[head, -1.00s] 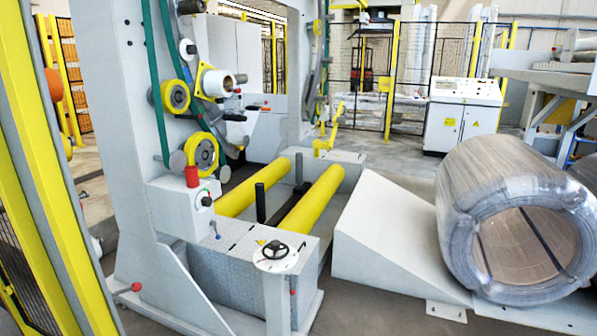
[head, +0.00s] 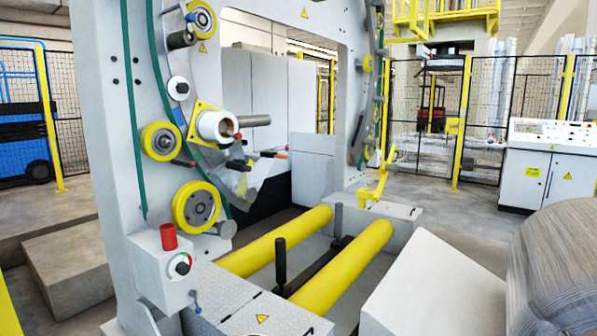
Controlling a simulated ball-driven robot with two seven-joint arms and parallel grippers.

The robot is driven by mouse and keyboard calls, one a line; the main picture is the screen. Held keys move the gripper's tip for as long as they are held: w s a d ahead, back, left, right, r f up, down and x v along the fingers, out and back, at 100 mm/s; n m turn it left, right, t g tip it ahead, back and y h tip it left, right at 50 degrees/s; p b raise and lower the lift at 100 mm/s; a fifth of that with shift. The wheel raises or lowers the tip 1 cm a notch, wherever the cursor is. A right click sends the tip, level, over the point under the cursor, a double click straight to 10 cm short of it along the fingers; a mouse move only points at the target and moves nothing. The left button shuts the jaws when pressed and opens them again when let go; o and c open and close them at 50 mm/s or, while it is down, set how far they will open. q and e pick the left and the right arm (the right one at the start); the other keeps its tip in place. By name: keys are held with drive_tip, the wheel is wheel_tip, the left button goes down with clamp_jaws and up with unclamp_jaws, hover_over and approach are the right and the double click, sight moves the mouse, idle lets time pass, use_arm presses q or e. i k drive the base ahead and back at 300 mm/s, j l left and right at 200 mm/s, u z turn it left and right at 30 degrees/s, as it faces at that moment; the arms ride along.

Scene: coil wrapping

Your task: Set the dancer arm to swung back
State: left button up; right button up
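The wrapping machine's light grey frame (head: 110,120) stands at the left, with a green-edged ring guide running up it. Yellow-rimmed rollers are on it: an upper one (head: 161,141) and a lower one (head: 196,207). Short dark-handled levers show beside the upper roller (head: 184,163) and below the core (head: 238,166). I cannot tell for sure which part is the dancer arm or how it is swung. Neither of my grippers is in view.
A control box (head: 165,275) with a red top button stands at the machine's front left. Two yellow rollers (head: 275,243) lie in the bed. A white ramp (head: 440,285) and a wrapped coil (head: 560,260) are at right. Open floor lies beyond, before a fence.

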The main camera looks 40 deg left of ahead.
sight(230, 165)
drive_tip(key=i+u, duration=0.2)
drive_tip(key=i, duration=0.6)
drive_tip(key=i+l+u, duration=0.25)
drive_tip(key=i, duration=0.5)
drive_tip(key=j, duration=0.1)
